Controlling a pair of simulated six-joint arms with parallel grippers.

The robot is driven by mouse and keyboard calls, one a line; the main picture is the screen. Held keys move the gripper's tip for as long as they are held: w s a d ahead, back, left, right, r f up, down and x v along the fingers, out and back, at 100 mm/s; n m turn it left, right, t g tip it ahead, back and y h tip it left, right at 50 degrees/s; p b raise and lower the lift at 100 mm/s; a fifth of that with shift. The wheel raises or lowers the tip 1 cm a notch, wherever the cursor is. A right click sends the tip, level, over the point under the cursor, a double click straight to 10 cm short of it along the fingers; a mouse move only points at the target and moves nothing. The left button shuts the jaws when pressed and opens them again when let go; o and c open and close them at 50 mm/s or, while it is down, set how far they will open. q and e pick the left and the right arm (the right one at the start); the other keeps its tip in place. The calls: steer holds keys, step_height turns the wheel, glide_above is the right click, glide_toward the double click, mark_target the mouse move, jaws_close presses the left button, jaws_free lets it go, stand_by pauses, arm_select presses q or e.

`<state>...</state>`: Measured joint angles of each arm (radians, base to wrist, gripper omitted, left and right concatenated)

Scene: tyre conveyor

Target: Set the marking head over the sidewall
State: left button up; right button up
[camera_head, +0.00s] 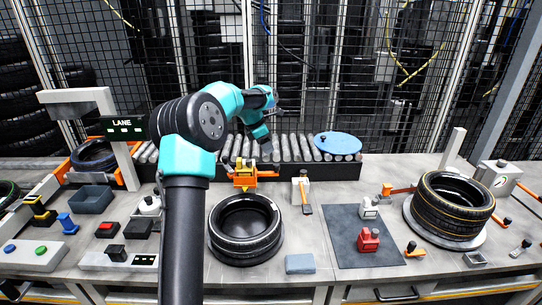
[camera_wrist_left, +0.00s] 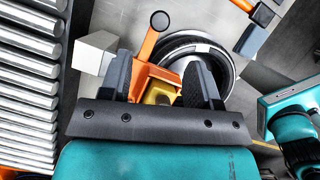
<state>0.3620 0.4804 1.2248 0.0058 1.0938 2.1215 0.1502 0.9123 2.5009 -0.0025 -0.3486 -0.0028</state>
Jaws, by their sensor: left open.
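The orange and yellow device (camera_head: 243,175), which looks like the marking head, stands just behind the dark tyre (camera_head: 245,230) lying flat mid-bench, sidewall up. My left gripper (camera_head: 266,147) reaches down from above the roller line, just behind the device. In the left wrist view my left gripper (camera_wrist_left: 161,82) is open. The orange bracket (camera_wrist_left: 150,75) with its black-knobbed lever shows between and beyond the fingers, a yellow block (camera_wrist_left: 158,93) low between them. I cannot tell whether the fingers touch it. Part of the tyre (camera_wrist_left: 190,42) shows behind. My right gripper is not visible.
The roller conveyor (camera_head: 290,148) runs behind, with a blue disc (camera_head: 338,143) on it. A second tyre (camera_head: 450,205) sits on a turntable at right.

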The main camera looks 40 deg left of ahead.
arm_select(q)
steer(key=v, duration=0.6)
stand_by(0.3)
